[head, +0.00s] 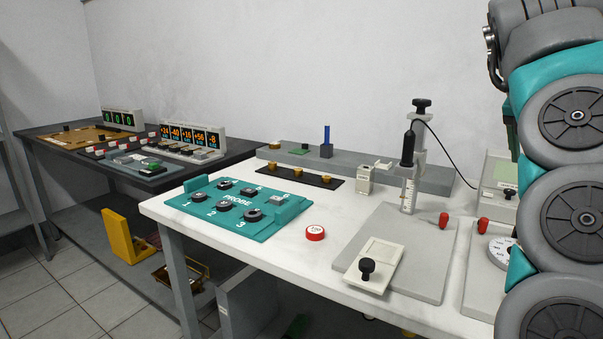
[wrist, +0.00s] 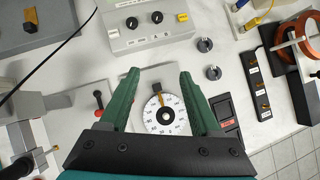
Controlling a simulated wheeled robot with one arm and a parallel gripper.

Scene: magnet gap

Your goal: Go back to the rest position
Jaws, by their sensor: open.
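In the wrist view my gripper (wrist: 160,98) is open, its two green jaws spread apart with nothing between their tips. It points down over the white table. A round white dial (wrist: 165,114) with printed numbers and a dark knob lies below and between the jaws. In the head view my arm fills the right edge, and the jaws do not show clearly there. The dial (head: 500,249) shows partly behind my arm.
On the white table (head: 330,265) stand a teal probe board (head: 235,227), a red button (head: 315,233), and a grey stand with a vertical probe (head: 408,150). A meter box (wrist: 149,22) with a cable is near the gripper. A dark bench (head: 60,140) with displays stands left.

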